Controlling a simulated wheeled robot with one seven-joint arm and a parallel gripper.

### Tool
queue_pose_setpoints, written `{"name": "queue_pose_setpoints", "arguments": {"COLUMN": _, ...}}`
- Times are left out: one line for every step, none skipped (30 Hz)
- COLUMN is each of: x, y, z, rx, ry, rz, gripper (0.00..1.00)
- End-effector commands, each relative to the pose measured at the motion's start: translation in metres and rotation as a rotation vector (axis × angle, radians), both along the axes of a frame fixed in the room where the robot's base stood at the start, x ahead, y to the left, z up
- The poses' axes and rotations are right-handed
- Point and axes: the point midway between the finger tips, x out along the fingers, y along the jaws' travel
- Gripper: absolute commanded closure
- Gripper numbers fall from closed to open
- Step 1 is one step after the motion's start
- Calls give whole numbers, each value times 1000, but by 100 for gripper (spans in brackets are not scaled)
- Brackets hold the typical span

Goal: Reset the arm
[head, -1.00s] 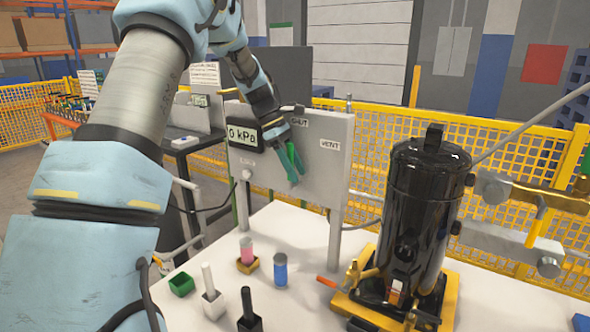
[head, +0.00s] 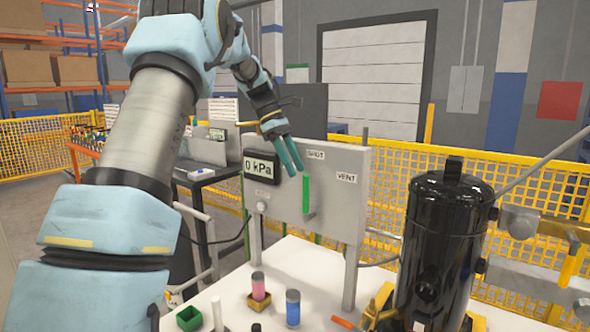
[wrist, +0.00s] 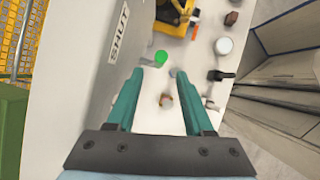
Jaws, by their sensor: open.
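My gripper (head: 291,156) is in front of the upper part of the grey panel (head: 334,228), with its teal fingers pointing down. In the wrist view the gripper (wrist: 160,75) has its two fingers apart with nothing held between them. A green handle (head: 306,195) stands upright on the panel, just right of and below the fingertips. Its green end (wrist: 161,56) shows beyond the fingers in the wrist view. The panel's display (head: 261,167) reads 0 kPa. The labels SHUT and VENT are on the panel; the SHUT label (wrist: 119,36) also shows in the wrist view.
A black compressor (head: 440,250) stands on a yellow base at the right. On the white table are a pink vial (head: 258,286), a blue vial (head: 293,308) and a green box (head: 189,318). A yellow mesh fence (head: 400,185) runs behind.

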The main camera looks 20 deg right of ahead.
Motion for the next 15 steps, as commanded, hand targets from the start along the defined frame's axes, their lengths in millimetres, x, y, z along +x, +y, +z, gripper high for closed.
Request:
{"name": "queue_pose_setpoints", "arguments": {"x": 0, "y": 0, "z": 0, "rx": 0, "ry": 0, "rz": 0, "gripper": 48}}
{"name": "queue_pose_setpoints", "arguments": {"x": 0, "y": 0, "z": 0, "rx": 0, "ry": 0, "rz": 0, "gripper": 48}}
{"name": "queue_pose_setpoints", "arguments": {"x": 0, "y": 0, "z": 0, "rx": 0, "ry": -1, "rz": -1, "gripper": 48}}
{"name": "queue_pose_setpoints", "arguments": {"x": 0, "y": 2, "z": -1, "rx": 1, "ry": -4, "rz": -2, "gripper": 48}}
{"name": "queue_pose_setpoints", "arguments": {"x": -1, "y": 4, "z": -2, "rx": 1, "ry": -10, "rz": -4, "gripper": 48}}
{"name": "queue_pose_setpoints", "arguments": {"x": -1, "y": 8, "z": -4, "rx": 3, "ry": -22, "rz": -11, "gripper": 48}}
{"name": "queue_pose_setpoints", "arguments": {"x": -3, "y": 13, "z": -7, "rx": 6, "ry": -33, "rz": -18, "gripper": 48}}
{"name": "queue_pose_setpoints", "arguments": {"x": -4, "y": 20, "z": -11, "rx": 10, "ry": -50, "rz": -28, "gripper": 48}}
{"name": "queue_pose_setpoints", "arguments": {"x": -7, "y": 31, "z": -17, "rx": 16, "ry": -79, "rz": -45, "gripper": 48}}
{"name": "queue_pose_setpoints", "arguments": {"x": -10, "y": 41, "z": -22, "rx": 22, "ry": -103, "rz": -65, "gripper": 48}}
{"name": "queue_pose_setpoints", "arguments": {"x": -14, "y": 52, "z": -29, "rx": 31, "ry": -130, "rz": -87, "gripper": 48}}
{"name": "queue_pose_setpoints", "arguments": {"x": -19, "y": 68, "z": -37, "rx": 43, "ry": -169, "rz": -121, "gripper": 48}}
{"name": "queue_pose_setpoints", "arguments": {"x": -25, "y": 80, "z": -44, "rx": 52, "ry": -200, "rz": -151, "gripper": 48}}
{"name": "queue_pose_setpoints", "arguments": {"x": -31, "y": 93, "z": -51, "rx": 64, "ry": -230, "rz": -182, "gripper": 48}}
{"name": "queue_pose_setpoints", "arguments": {"x": -39, "y": 109, "z": -60, "rx": 80, "ry": -269, "rz": -228, "gripper": 48}}
